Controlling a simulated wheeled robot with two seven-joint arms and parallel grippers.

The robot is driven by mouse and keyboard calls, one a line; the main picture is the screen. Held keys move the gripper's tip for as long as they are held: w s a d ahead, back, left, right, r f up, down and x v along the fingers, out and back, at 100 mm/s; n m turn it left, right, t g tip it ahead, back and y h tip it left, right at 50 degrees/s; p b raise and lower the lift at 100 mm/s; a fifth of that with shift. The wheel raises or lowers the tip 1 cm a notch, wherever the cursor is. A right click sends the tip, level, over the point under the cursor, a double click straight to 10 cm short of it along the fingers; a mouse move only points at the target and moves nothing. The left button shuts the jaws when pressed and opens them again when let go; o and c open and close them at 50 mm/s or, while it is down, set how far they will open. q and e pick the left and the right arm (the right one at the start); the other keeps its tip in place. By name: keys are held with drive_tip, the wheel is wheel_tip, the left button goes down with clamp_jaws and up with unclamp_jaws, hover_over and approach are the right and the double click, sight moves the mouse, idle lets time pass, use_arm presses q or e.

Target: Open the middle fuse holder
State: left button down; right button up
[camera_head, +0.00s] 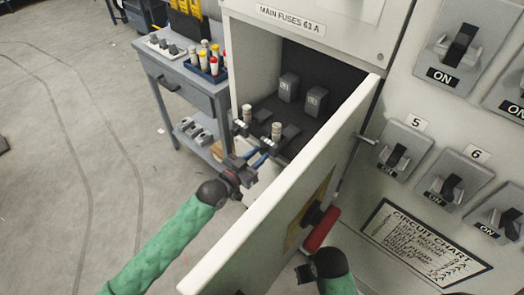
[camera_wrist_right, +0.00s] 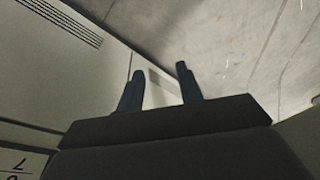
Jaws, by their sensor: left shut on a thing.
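A pale fuse (camera_head: 276,131) stands upright at that holder. My right gripper is open and empty in the right wrist view (camera_wrist_right: 161,82).
The box door (camera_head: 270,228) stands open beside my left gripper, with a red handle (camera_head: 321,230) near my right wrist. A blue-grey side table (camera_head: 186,98) holds a tray of fuses (camera_head: 207,68). Switches line the panel at right. Open floor lies at left.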

use_arm(q)
drive_tip(key=c, duration=1.2)
unclamp_jaws()
drive_tip(key=shift+o, duration=0.2)
drive_tip(key=shift+s+a+f, duration=0.1)
drive_tip(key=shift+s+a, duration=0.05)
drive_tip(key=b+v, duration=0.2)
drive_tip(key=v, duration=0.5)
drive_tip(key=shift+a, duration=0.2)
use_arm(e)
drive_tip(key=shift+s+a+r, duration=0.1)
drive_tip(key=shift+s+r, duration=0.15)
drive_tip(key=shift+r, duration=0.6)
drive_tip(key=shift+s+a+r, duration=0.1)
drive_tip(key=shift+s+r, duration=0.1)
drive_tip(key=shift+r, duration=0.7)
drive_tip(key=shift+s+r, duration=0.25)
drive_tip(key=shift+r, duration=0.6)
use_arm(q)
drive_tip(key=shift+s, duration=0.15)
